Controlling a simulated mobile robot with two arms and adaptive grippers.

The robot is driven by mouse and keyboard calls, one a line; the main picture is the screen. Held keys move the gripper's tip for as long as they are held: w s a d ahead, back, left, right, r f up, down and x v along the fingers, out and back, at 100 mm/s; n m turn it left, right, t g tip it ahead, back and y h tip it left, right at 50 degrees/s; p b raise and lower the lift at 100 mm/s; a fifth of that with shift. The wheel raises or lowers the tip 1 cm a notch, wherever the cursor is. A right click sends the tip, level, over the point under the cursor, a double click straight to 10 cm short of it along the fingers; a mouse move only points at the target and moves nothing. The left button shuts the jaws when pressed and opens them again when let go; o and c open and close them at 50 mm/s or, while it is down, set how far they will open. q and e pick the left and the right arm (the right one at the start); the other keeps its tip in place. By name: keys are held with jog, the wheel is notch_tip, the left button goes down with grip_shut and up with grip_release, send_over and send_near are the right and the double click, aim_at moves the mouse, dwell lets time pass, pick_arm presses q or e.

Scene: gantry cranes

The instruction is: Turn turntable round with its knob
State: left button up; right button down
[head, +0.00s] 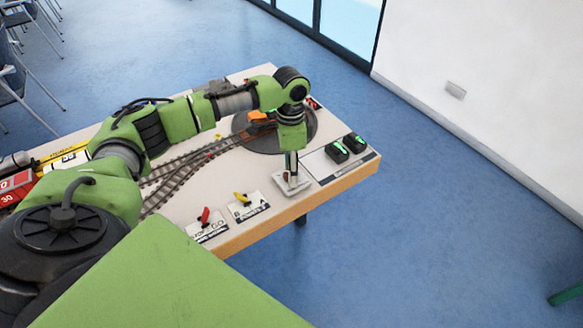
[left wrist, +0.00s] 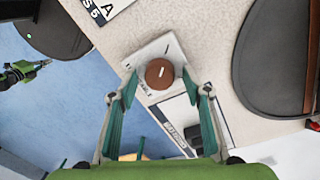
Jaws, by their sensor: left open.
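The turntable (head: 271,145) is a dark grey disc set in the tabletop, with a track bridge and an orange engine (head: 261,116) on it. Part of it shows at the right of the left wrist view (left wrist: 268,75). Its knob (left wrist: 160,73) is round and brown with a white mark, on a pale plate (left wrist: 150,50). In the head view the plate (head: 304,184) shows at the front edge, but my gripper largely hides the knob. My left gripper (head: 291,176) points down over the knob, open, with its fingertips (left wrist: 161,93) to either side of the knob. Contact is unclear.
Red (head: 205,216) and yellow (head: 242,199) levers stand left of the knob along the front edge. Two black switches with green tops (head: 337,152) stand to its right. Tracks (head: 180,176) run under my left arm. A white wall is beyond the open blue floor.

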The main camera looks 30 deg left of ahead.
pick_arm(q)
jog(key=c, duration=1.1)
